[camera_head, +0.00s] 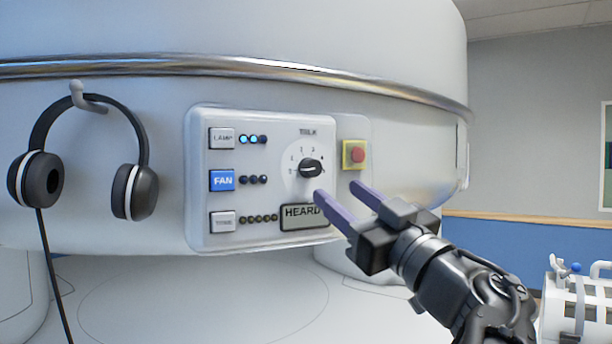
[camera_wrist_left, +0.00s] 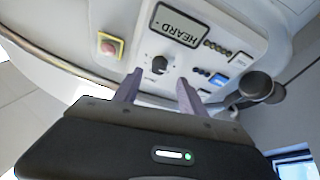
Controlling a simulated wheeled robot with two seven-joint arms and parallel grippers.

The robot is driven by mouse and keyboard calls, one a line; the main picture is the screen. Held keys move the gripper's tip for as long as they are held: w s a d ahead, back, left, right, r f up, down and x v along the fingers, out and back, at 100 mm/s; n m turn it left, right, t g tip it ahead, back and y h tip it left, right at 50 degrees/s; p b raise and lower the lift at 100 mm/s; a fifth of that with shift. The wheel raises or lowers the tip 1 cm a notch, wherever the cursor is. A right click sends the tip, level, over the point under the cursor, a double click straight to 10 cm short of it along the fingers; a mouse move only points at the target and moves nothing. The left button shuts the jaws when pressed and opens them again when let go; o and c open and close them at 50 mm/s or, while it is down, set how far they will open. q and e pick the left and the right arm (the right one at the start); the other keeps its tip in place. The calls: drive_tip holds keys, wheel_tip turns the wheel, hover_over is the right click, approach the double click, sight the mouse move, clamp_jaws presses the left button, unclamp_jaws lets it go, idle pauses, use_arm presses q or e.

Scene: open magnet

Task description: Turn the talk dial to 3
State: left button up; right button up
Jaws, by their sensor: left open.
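The talk dial (camera_head: 311,169) is a black knob on a pale disc with small numbers around it, under the word TALK on the white control panel (camera_head: 196,180). I cannot tell which number it points to. The dial also shows in the left wrist view (camera_wrist_left: 159,65), upside down, between the fingertips in the picture. My left gripper (camera_head: 338,190) is open and empty, with its two purple fingers pointing at the panel just right of and below the dial in the head view. The fingers appear apart from the knob. My right gripper is not in view.
A grey HEARD display (camera_head: 304,217) sits below the dial, and a red button on a yellow plate (camera_head: 354,154) to its right. LAMP, FAN (camera_head: 222,180) and another button line the panel's left. Headphones (camera_head: 90,165) hang from a hook at left.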

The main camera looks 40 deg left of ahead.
sight(316, 172)
use_arm(q)
drive_tip(key=p+x, duration=0.3)
drive_tip(key=x, duration=0.3)
drive_tip(key=shift+a+r, duration=0.1)
drive_tip(key=shift+r, duration=0.2)
drive_tip(key=shift+w+a+r, duration=0.1)
drive_tip(key=shift+w+a, duration=0.1)
drive_tip(key=shift+a, duration=0.25)
clamp_jaws()
idle(0.3)
